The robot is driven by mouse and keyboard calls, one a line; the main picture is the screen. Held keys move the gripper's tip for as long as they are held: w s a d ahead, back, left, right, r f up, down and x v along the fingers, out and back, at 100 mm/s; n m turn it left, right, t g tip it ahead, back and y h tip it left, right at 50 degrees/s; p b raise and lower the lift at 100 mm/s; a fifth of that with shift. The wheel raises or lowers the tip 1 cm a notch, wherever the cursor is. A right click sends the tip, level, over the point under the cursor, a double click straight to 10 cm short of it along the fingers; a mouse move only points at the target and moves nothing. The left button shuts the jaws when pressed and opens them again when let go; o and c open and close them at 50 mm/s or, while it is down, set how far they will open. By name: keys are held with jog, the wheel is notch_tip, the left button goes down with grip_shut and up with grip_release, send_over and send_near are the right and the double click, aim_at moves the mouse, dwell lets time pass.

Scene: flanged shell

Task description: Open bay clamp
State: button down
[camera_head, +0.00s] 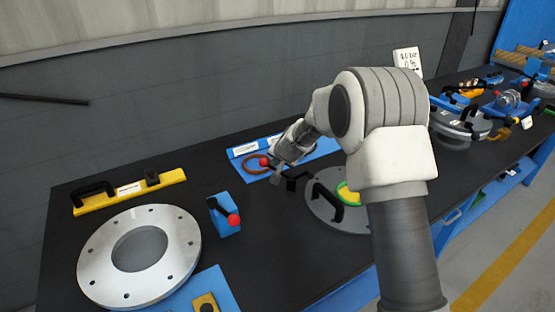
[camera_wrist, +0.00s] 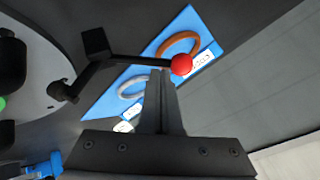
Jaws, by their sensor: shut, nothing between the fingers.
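A black lever clamp (camera_head: 293,180) stands beside the round grey plate (camera_head: 322,206) in the head view. In the wrist view its black lever (camera_wrist: 130,60) runs to a red ball knob (camera_wrist: 181,64), which also shows in the head view (camera_head: 264,162). My gripper (camera_wrist: 161,72) is shut and empty, its fingertips close to the lever just beside the red knob. I cannot tell whether they touch. In the head view my gripper (camera_head: 277,178) is low over the bench, and my arm hides part of the plate. A second clamp (camera_head: 224,214), blue with a red knob, stands farther left.
A blue board (camera_head: 246,150) with an orange ring (camera_wrist: 178,45) and a grey ring (camera_wrist: 132,87) lies behind the clamp. A large steel flange (camera_head: 90,250) and a yellow bar with black handles (camera_head: 130,190) are at left.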

jog(key=shift+w+a+f+b, duration=0.2)
jog(key=shift+a+f+b, duration=0.5)
jog(key=shift+a+f, duration=0.5)
jog(key=shift+d, duration=0.1)
